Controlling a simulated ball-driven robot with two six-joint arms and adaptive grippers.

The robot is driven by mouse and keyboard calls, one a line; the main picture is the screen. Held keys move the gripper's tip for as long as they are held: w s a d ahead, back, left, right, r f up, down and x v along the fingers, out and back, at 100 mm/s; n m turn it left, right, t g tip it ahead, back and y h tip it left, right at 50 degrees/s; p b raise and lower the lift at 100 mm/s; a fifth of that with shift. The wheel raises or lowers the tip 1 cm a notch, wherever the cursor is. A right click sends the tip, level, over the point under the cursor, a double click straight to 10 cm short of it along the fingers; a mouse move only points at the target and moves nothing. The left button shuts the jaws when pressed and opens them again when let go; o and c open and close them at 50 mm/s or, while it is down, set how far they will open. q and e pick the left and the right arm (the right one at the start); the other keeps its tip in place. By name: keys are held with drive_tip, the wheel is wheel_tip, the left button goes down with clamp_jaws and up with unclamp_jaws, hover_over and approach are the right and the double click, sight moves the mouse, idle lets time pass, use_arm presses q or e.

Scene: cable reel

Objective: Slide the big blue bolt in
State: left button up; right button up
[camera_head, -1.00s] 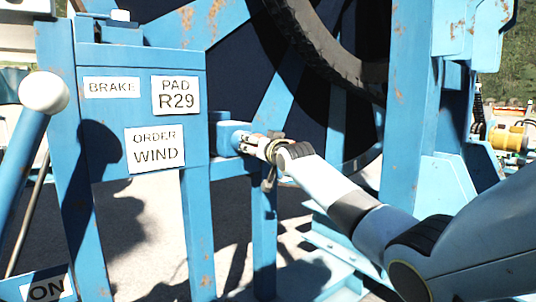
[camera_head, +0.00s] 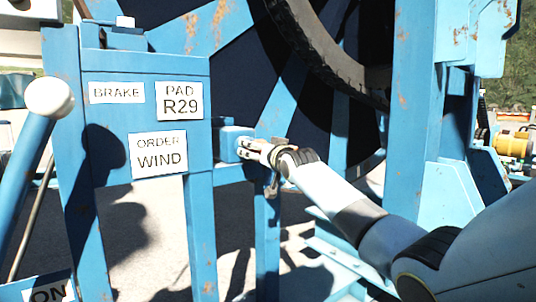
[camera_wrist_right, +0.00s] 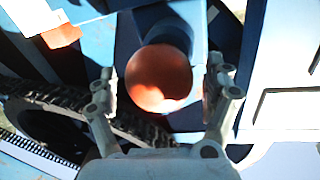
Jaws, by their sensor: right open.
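The big blue bolt shows in the right wrist view as a blue part (camera_wrist_right: 172,20) with a round orange-red knob (camera_wrist_right: 158,80) on its near end. My right gripper (camera_wrist_right: 160,95) is open, with one finger on each side of the knob. A gap shows on both sides, clearer on the left, so it does not look gripped. In the head view my right gripper (camera_head: 256,150) is at the blue block (camera_head: 227,143) beside the label panel, and the fingers hide the knob. My left gripper is not in view.
A blue panel (camera_head: 112,128) carries BRAKE, PAD R29 and ORDER WIND labels. A lever with a white ball (camera_head: 49,97) stands at the left. The big reel with its dark rim (camera_head: 325,60) is behind, and a blue post (camera_head: 412,120) stands right of my gripper.

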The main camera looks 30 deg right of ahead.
drive_tip(key=s+a, duration=0.1)
drive_tip(key=s, duration=1)
drive_tip(key=shift+a, duration=0.2)
drive_tip(key=s+a+f+g+p, duration=0.1)
drive_tip(key=s+f+g+p, duration=0.15)
drive_tip(key=s+f, duration=0.85)
drive_tip(key=s+f+g+p, duration=0.1)
drive_tip(key=s+f+g, duration=0.3)
drive_tip(key=f, duration=1.2)
drive_tip(key=s+a+f+g+p, duration=0.1)
drive_tip(key=s+f+g, duration=0.2)
drive_tip(key=s+f, duration=0.8)
drive_tip(key=s+a+f+n+g, duration=0.1)
drive_tip(key=s+a+f+g, duration=0.1)
drive_tip(key=s+f, duration=0.5)
drive_tip(key=s+a+f+n+g+p, duration=0.1)
drive_tip(key=s+f, duration=0.6)
drive_tip(key=s, duration=1.3)
drive_tip(key=s+a+f+n+g+y+p, duration=0.1)
drive_tip(key=s+f+g, duration=0.4)
drive_tip(key=s, duration=0.8)
drive_tip(key=shift+s+a+f+n, duration=0.25)
drive_tip(key=shift+a+f+n, duration=0.25)
drive_tip(key=shift+a+f, duration=0.55)
drive_tip(key=shift+a+r, duration=0.1)
